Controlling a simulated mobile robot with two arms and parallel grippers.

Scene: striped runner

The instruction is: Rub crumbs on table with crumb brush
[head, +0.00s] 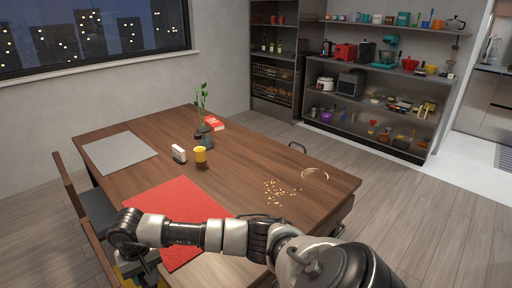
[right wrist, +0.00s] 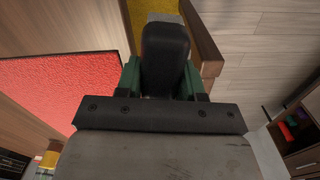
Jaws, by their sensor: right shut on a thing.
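Golden crumbs (head: 278,192) lie scattered on the brown table (head: 235,165), near its right end. My right arm crosses the front of the head view, and its gripper (head: 142,262) is at the lower left, by the table's near edge and well left of the crumbs. In the right wrist view, my right gripper (right wrist: 165,85) is shut on a dark, rounded object, which I take for the crumb brush (right wrist: 166,50). Green parts flank it. My left gripper is not in view.
A red placemat (head: 180,205) lies beside my gripper, a grey one (head: 120,152) farther back. A pale ring (head: 315,174) lies by the crumbs. Chairs (head: 75,187) line the left side.

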